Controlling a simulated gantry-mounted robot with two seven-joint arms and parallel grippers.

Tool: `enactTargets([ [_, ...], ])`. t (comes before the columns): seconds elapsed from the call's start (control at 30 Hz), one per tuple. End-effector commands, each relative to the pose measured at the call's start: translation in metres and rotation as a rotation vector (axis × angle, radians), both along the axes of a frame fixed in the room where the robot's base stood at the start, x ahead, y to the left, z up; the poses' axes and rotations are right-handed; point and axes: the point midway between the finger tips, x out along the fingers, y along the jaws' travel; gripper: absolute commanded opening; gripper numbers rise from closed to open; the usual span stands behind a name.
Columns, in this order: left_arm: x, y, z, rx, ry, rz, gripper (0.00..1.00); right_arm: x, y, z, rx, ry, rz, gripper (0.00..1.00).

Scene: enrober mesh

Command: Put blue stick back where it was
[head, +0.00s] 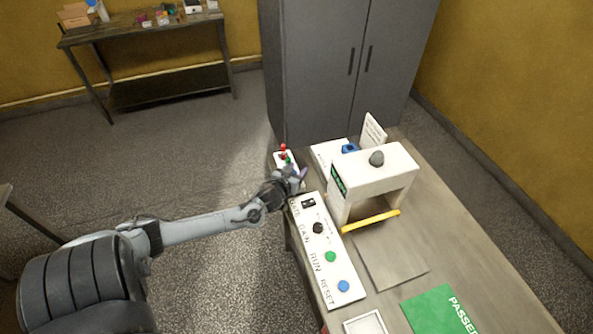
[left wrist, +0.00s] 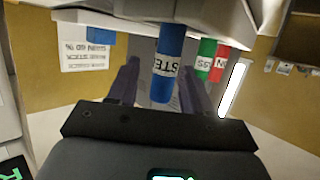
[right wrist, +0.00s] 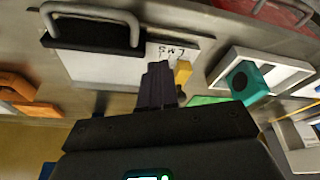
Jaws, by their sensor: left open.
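The blue stick (left wrist: 168,62) carries a white lettered label and lies between the two spread fingers of my left gripper (left wrist: 160,88) in the left wrist view. The gripper is open; I cannot tell whether a finger touches the stick. One end of the stick meets a white block (left wrist: 135,21). Green (left wrist: 206,60) and red (left wrist: 220,63) sticks are beside it. In the head view my left gripper (head: 299,178) is at the small white holder (head: 278,155), and the blue stick is hidden. My right gripper (right wrist: 161,84) has its fingers together, with nothing seen between them.
A control panel (head: 325,262) with buttons lies just nearer than the left gripper. A white arch (head: 373,179) with a yellow bar (head: 370,221) stands to the right. A blue piece (head: 349,148) and a sign card (head: 373,130) are behind it. A green mat (head: 428,312) lies in front.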

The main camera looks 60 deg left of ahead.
Motion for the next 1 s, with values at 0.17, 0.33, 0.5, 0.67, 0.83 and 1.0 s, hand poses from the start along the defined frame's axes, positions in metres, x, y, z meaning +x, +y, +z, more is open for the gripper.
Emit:
enactTargets([
  [0.17,0.000,0.000,0.005,0.001,0.000,-0.001,0.50,0.000,0.000,0.002,0.000,0.000,0.000,0.00],
  [0.33,-0.015,-0.009,0.008,-0.001,0.002,-0.001,0.50,0.000,0.000,0.004,0.000,0.001,0.001,0.00],
  [0.5,-0.038,-0.025,0.016,-0.003,0.003,-0.002,0.50,0.000,-0.001,0.008,-0.005,0.000,0.004,0.00],
  [0.67,-0.062,-0.040,0.025,-0.003,0.001,0.000,0.50,-0.001,-0.002,0.011,-0.010,0.001,0.006,0.00],
  [0.83,-0.082,-0.052,0.032,-0.002,0.001,0.000,0.50,0.000,-0.002,0.013,-0.010,0.001,0.007,0.00],
  [1.0,-0.095,-0.065,0.034,-0.011,0.017,-0.001,0.50,0.000,-0.002,0.013,-0.010,0.001,0.006,0.00],
])
